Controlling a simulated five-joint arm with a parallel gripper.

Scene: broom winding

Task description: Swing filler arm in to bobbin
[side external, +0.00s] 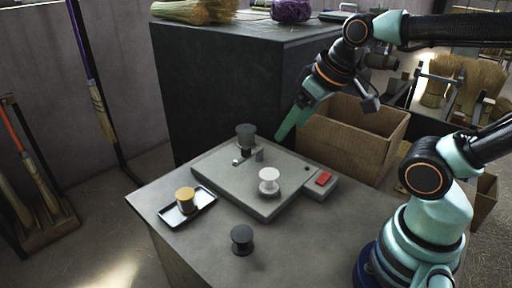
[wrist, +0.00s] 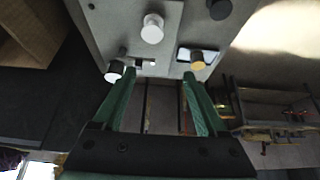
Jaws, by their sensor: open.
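The grey winder plate (side external: 228,181) carries a white bobbin (side external: 269,176) near its front right; the bobbin also shows in the wrist view (wrist: 152,30). A dark spool (side external: 245,132) stands at the plate's back. Near it are a short grey post (side external: 259,155) and a small pale piece (side external: 237,161). I cannot tell surely which of these parts is the filler arm. My gripper (side external: 281,136) is over the back side of the plate, right of the dark spool. In the wrist view its fingers (wrist: 158,76) are apart with nothing between them.
A tray (side external: 206,203) with a yellow-topped spool (side external: 185,195) lies left of the plate. A dark bobbin (side external: 242,238) stands in front. A red button (side external: 323,178) is at the plate's right. A cardboard box (side external: 345,148) and dark cabinet (side external: 215,85) stand behind.

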